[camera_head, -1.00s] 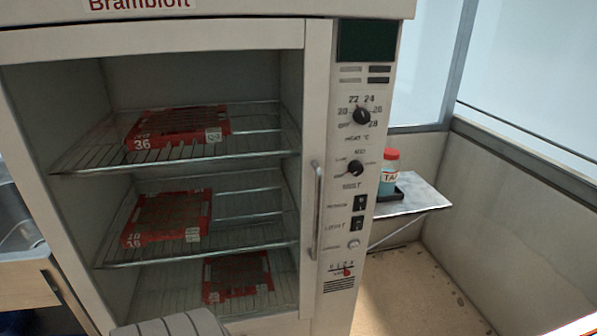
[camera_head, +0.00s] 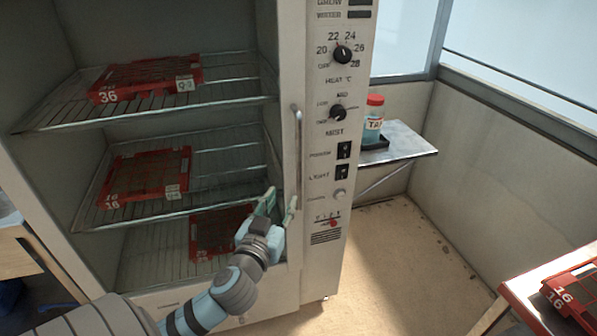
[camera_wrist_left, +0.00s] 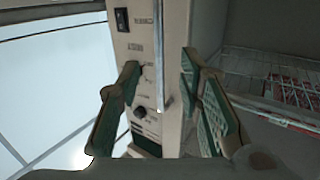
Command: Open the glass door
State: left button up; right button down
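The glass door (camera_head: 75,243) of the white cabinet looks shut; shelves with red trays show through its pane. Its upright bar handle (camera_head: 298,150) is on the door's right edge, beside the control panel. My left gripper (camera_head: 280,200) is open at the handle's lower end, its green-padded fingers pointing up toward it. In the left wrist view, the handle (camera_wrist_left: 160,85) runs between the two spread fingers of the gripper (camera_wrist_left: 160,62), with a gap on each side. Whether the handle is fully between the pads in depth is hard to tell. My right gripper is not in view.
The control panel (camera_head: 335,85) with knobs and switches is right of the handle. A red-capped bottle (camera_head: 373,122) stands on a small side shelf (camera_head: 410,142). Another red tray (camera_head: 575,296) is at the lower right. Open floor (camera_head: 400,250) lies right of the cabinet.

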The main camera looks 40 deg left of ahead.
aim_at(298, 166)
pick_arm(q)
jog(key=x, duration=0.4)
jog(key=r+x, duration=0.1)
jog(key=x, duration=0.9)
jog(key=shift+r, duration=0.3)
jog(key=shift+c, duration=0.4)
grip_shut()
